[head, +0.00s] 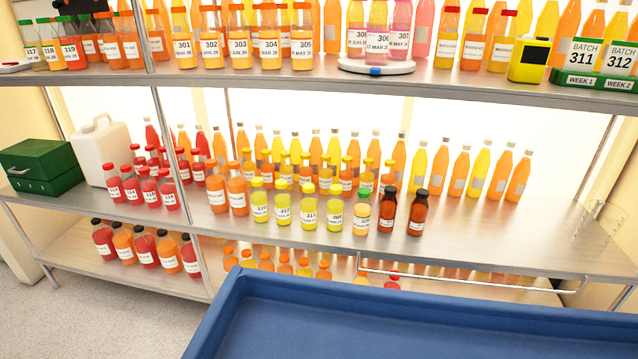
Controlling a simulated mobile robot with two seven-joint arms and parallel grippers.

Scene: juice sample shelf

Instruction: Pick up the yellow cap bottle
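Several bottles with yellow caps stand upright at the front of the middle shelf (450,240). These include a yellow-green bottle (260,206) at the left of the group, one beside it (283,209), a third (308,214) and a fourth (334,217). They have white labels with black print. To their right stands a paler bottle with a green cap (361,219). More bottles crowd behind them and partly hide each other. Which one is meant cannot be told. Neither of my grippers is in view.
Two dark brown bottles (387,212) stand right of the group. Red bottles (133,188), a white jug (100,150) and a green box (40,167) are at left. A blue tray (420,305) fills the foreground. The shelf's front right is mostly clear, with a clear glass vessel (601,222).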

